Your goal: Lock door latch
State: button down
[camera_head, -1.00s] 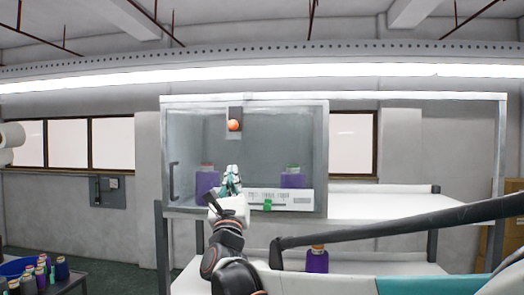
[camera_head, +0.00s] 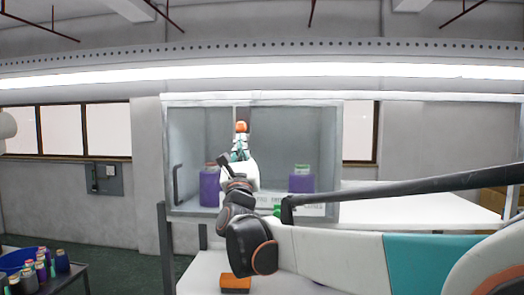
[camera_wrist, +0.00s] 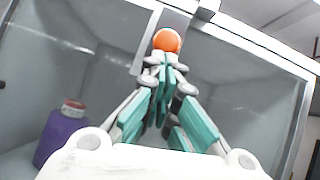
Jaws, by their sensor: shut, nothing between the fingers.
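The latch has an orange round knob (camera_head: 241,127) on a grey plate at the upper middle of a glass-fronted cabinet (camera_head: 336,150). The knob also shows in the wrist view (camera_wrist: 167,40), just beyond my fingertips. My gripper (camera_head: 240,145) is shut and empty, pointing up at the knob from just below. In the wrist view the teal fingers (camera_wrist: 163,80) meet close under the knob; I cannot tell whether they touch it. The glass door appears closed. Its dark handle (camera_head: 178,185) is at the left edge.
Purple yarn cones stand behind the glass at left (camera_head: 209,188) and right (camera_head: 301,182). A white shelf (camera_head: 420,200) extends to the right, partly behind my arm. A side table with several cones (camera_head: 62,262) stands at lower left. An orange-topped thing (camera_head: 235,283) sits low in front.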

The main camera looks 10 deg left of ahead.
aim_at(243, 128)
jog(key=r, duration=0.1)
jog(key=r+p, duration=0.1)
jog(key=r, duration=0.2)
jog(key=shift+w+d+r, duration=0.1)
jog(key=shift+w+r, duration=0.05)
jog(key=shift+w, duration=0.25)
